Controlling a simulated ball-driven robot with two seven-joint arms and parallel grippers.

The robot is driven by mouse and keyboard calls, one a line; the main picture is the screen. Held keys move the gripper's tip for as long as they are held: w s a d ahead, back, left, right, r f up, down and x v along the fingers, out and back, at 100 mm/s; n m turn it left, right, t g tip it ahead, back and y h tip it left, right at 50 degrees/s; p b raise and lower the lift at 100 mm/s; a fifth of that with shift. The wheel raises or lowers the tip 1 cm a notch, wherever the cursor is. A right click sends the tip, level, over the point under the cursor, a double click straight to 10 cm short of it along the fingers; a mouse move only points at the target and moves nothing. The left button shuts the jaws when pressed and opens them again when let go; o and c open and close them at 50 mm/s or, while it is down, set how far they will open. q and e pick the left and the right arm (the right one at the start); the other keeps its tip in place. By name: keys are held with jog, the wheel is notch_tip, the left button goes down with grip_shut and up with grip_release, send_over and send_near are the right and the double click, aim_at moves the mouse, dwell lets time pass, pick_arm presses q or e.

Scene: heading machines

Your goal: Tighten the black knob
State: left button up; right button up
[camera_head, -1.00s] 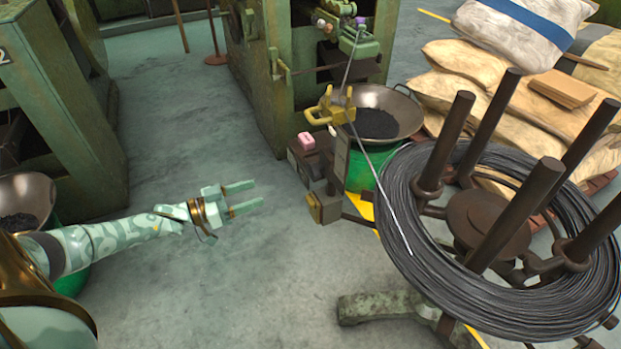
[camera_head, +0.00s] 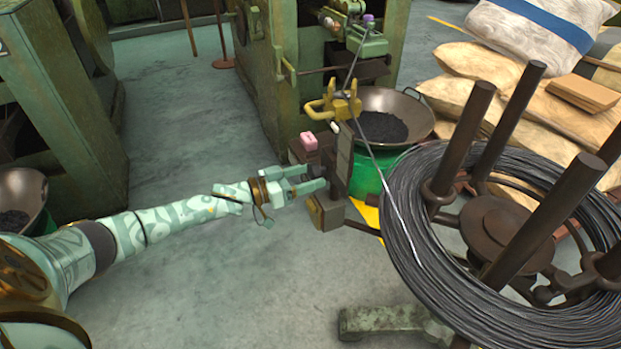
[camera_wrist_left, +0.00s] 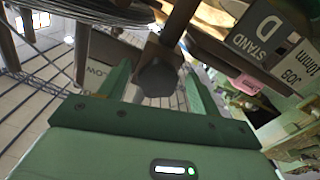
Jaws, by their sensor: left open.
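The black knob (camera_wrist_left: 158,80) shows in the left wrist view as a dark, faceted knob on a dark stem. It lies between the two fingers of my left gripper (camera_wrist_left: 158,70), with space seen on both sides. In the head view the knob (camera_head: 317,173) is a small dark shape at the fingertips, partly hidden. My left gripper (camera_head: 314,178) is open there, beside the dark upright post (camera_head: 339,165) of the wire stand. I cannot tell whether a finger touches the knob. My right gripper is out of view.
A big coil of dark wire (camera_head: 420,255) on a reel with upright posts fills the right side. A bowl (camera_head: 410,110) sits on a green bucket behind. The floor in front is clear.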

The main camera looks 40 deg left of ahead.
pick_arm(q)
jog(key=shift+w+d, duration=0.1)
jog(key=shift+w, duration=0.15)
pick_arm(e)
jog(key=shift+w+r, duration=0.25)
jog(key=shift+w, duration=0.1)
pick_arm(q)
jog(key=c, duration=1)
jog(key=shift+o, duration=0.2)
